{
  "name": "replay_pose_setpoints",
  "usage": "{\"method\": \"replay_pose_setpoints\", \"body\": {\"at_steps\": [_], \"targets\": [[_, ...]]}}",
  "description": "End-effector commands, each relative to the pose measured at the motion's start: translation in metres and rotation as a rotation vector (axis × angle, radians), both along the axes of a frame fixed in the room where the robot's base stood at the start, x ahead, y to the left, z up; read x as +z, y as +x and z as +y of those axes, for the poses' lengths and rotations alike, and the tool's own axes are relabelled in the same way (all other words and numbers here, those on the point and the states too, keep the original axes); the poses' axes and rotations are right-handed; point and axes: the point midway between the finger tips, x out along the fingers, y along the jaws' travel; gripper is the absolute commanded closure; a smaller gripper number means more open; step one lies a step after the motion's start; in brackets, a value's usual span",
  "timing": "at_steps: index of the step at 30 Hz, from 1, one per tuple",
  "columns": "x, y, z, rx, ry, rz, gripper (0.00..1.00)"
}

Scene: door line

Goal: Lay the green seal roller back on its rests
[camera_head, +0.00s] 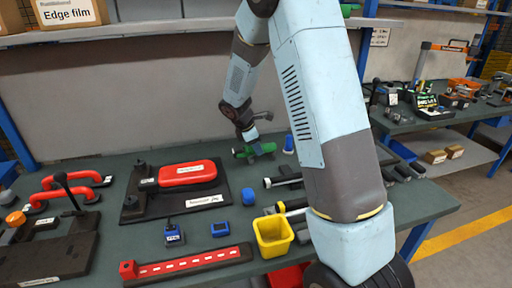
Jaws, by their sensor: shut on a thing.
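The green seal roller (240,153) is near the back of the dark workbench, with a dark end at its left. My gripper (256,150) reaches down from behind and is shut on it. It looks just above or on the bench top; I cannot tell which. The roller's rests cannot be made out for sure. Black bar-like pieces with light ends (282,181) lie a little in front of and right of the roller, partly hidden by my arm.
A blue cylinder (289,144) stands close right of the roller. A yellow bin (272,236), a blue cap (248,198), a red-handled fixture (188,173) and a red rail (185,266) are in front. Bare bench lies between the fixture and the roller. A shelf (150,30) runs above.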

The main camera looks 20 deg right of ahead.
Motion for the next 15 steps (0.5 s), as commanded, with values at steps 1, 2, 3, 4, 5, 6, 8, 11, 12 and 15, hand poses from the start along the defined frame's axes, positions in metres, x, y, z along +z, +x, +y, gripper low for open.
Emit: {"method": "replay_pose_setpoints", "body": {"at_steps": [1, 2, 3, 4, 5, 6, 8, 11, 12, 15], "targets": [[-0.0053, -0.0012, 0.0009, 0.001, 0.003, 0.006, 0.6], [-0.0052, -0.0012, 0.001, 0.001, 0.003, 0.006, 0.57], [-0.0048, -0.0011, 0.0009, 0.001, 0.002, 0.006, 0.53], [-0.0046, -0.0011, 0.0009, 0.001, 0.002, 0.006, 0.5], [-0.0043, -0.001, 0.0009, 0.002, 0.002, 0.005, 0.47], [-0.004, -0.001, 0.001, 0.002, 0.002, 0.005, 0.43], [-0.0037, -0.0009, 0.0011, 0.002, 0.002, 0.005, 0.38], [-0.0034, -0.0009, 0.0013, 0.002, 0.002, 0.004, 0.37], [-0.0032, -0.0009, 0.0012, 0.002, 0.002, 0.004, 0.37], [-0.0034, -0.0009, 0.0014, 0.002, 0.002, 0.004, 0.37]]}}
